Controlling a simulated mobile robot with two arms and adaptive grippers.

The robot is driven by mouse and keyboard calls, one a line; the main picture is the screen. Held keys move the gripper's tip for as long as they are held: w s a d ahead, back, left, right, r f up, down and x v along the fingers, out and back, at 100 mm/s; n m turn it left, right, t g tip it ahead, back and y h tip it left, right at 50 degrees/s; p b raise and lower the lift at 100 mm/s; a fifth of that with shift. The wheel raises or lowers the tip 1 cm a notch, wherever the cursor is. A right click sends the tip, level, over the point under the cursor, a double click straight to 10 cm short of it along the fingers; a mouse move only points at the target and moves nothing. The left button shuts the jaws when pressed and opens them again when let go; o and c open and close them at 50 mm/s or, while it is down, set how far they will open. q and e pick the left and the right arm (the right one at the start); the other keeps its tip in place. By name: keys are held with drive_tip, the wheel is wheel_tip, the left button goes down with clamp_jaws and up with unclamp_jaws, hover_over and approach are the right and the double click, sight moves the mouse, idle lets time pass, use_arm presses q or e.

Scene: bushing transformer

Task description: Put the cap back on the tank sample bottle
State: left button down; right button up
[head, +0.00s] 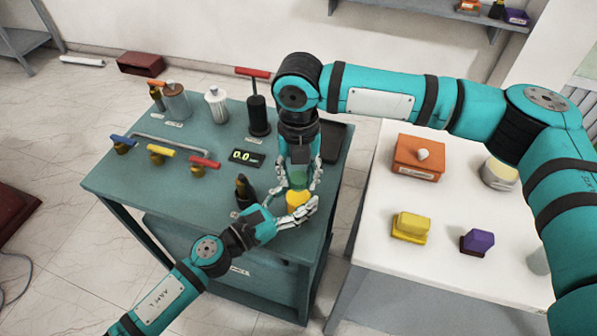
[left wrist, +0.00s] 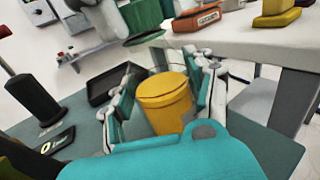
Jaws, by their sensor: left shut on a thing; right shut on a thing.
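My left gripper (head: 296,214) is the lower one, above the right part of the green bench. It is shut around a yellow cylindrical piece (head: 298,199), which shows upright between the fingers in the left wrist view (left wrist: 165,103). My right gripper (head: 299,180) comes down from above and is shut on a green piece (head: 297,177), just above the yellow one. In the left wrist view a green part (left wrist: 147,18) shows above and behind the yellow piece.
A dark bottle (head: 244,190) stands close beside my left gripper. The green bench (head: 120,185) also holds red, yellow and blue valve handles, a meter (head: 245,157), canisters and a dark tray (head: 331,140). A white table (head: 460,205) with coloured blocks stands to the right.

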clamp_jaws()
drive_tip(key=m, duration=0.3)
drive_tip(key=shift+m, duration=0.4)
drive_tip(key=m, duration=1.2)
drive_tip(key=shift+f, duration=0.1)
drive_tip(key=m, duration=0.5)
drive_tip(key=shift+m, duration=0.3)
drive_tip(key=m, duration=0.4)
drive_tip(key=shift+s+m, duration=0.1)
drive_tip(key=shift+m, duration=0.3)
drive_tip(key=m, duration=0.8)
drive_tip(key=o, duration=1)
unclamp_jaws()
